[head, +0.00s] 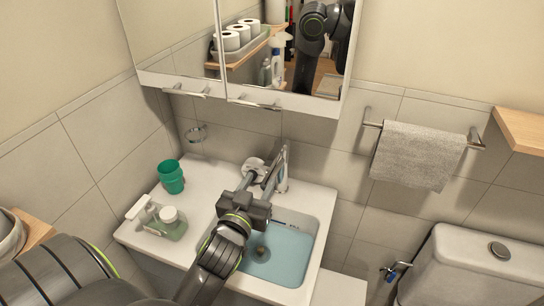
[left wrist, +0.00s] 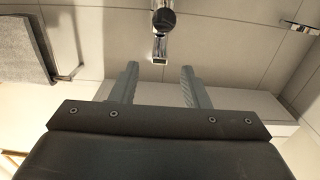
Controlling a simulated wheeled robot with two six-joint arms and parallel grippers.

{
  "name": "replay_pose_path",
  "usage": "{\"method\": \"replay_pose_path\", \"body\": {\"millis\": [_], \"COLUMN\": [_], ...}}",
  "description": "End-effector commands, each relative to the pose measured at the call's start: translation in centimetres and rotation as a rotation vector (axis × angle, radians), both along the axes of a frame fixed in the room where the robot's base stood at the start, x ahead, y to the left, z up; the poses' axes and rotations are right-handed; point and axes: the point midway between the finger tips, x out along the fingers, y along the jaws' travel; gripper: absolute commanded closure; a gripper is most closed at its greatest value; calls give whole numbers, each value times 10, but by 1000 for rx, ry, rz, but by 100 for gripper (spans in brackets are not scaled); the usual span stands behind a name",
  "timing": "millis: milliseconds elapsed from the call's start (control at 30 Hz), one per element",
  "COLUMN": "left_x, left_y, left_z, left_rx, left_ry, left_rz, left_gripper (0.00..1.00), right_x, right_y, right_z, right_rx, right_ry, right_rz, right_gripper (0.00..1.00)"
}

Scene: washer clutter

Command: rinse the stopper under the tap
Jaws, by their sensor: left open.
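A small dark round piece (head: 260,252) lies at the bottom of the basin under blue-tinted water; I cannot tell whether it is the stopper or the drain. The chrome tap (head: 282,170) stands at the basin's back edge. It also shows in the left wrist view (left wrist: 161,32), just beyond the fingertips. My left gripper (head: 262,180) is above the back of the basin, close to the tap. In the left wrist view its fingers (left wrist: 160,82) are apart with nothing between them. My right gripper is not in view.
The white sink (head: 322,200) holds a blue-tinted basin (head: 285,270). A mirror cabinet (head: 255,103) hangs above.

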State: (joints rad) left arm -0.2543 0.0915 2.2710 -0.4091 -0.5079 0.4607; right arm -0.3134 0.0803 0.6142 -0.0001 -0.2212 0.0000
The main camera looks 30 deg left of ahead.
Motion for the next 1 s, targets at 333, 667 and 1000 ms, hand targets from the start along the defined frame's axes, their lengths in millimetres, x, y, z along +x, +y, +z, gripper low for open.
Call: {"method": "replay_pose_path", "body": {"millis": [333, 667, 1000], "left_x": [66, 93, 94], "left_y": [16, 23, 23], "left_z": [2, 0, 0], "left_rx": [2, 1, 0], "left_ry": [-1, 0, 0], "left_rz": [0, 1, 0], "left_gripper": [58, 58, 65], "right_x": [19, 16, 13], "right_y": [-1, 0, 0], "right_z": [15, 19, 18], "right_rx": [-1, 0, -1], "right_ry": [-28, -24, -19], "right_rz": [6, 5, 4], "right_gripper": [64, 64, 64]}}
